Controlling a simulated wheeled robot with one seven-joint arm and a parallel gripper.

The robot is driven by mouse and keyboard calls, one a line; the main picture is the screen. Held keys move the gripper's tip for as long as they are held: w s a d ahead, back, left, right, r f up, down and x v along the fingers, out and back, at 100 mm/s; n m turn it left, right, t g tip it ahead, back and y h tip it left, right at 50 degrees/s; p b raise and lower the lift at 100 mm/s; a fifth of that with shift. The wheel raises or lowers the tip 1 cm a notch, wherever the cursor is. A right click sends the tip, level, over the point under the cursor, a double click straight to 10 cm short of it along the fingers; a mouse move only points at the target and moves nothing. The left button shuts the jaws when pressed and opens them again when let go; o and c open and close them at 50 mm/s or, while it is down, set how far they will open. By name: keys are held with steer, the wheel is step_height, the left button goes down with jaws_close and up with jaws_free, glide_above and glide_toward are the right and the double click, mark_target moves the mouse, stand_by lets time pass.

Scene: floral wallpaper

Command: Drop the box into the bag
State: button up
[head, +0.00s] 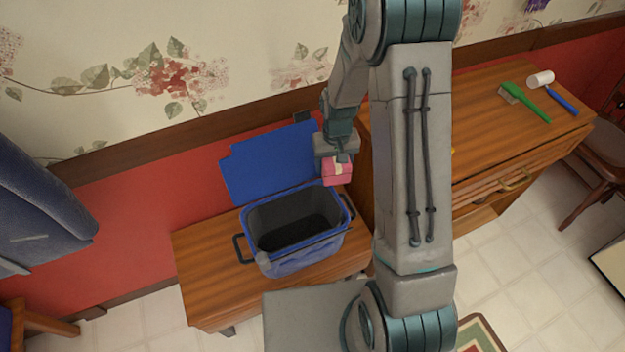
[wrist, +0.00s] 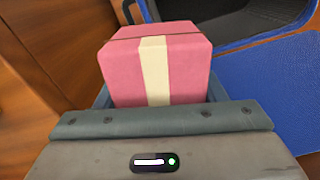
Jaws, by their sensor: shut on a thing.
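A pink box (head: 336,172) with a cream stripe is held in my gripper (head: 338,156). The box (wrist: 156,65) fills the middle of the wrist view, and my gripper (wrist: 158,104) is shut on it. The blue bag (head: 300,258) stands open on a low wooden table, with its blue lid (head: 270,163) raised against the wall side. The bag's dark inside looks empty. The box is above the bag's back right corner, near the right end of the lid. In the wrist view the blue lid (wrist: 275,85) lies to the right and the dark opening (wrist: 205,12) is at the top.
The low table (head: 205,265) has bare room left of the bag. A higher wooden desk (head: 480,130) stands to the right, holding a green brush (head: 525,102) and a blue-handled mallet (head: 555,90). A blue chair (head: 40,210) is at far left.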

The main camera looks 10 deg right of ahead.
steer(key=s+a+f+n+b, duration=0.2)
steer(key=s+a+n+b, duration=0.1)
steer(key=s+a, duration=0.55)
step_height(320, 180, down, 6)
steer(key=w+a+b, duration=0.1)
steer(key=b, duration=0.3)
steer(key=shift+w+a, duration=0.2)
steer(key=shift+a, duration=0.1)
steer(key=shift+f, duration=0.1)
steer(key=o, duration=1.2)
step_height(320, 180, up, 14)
steer(key=shift+f+p, duration=0.1)
steer(key=shift+p, duration=0.45)
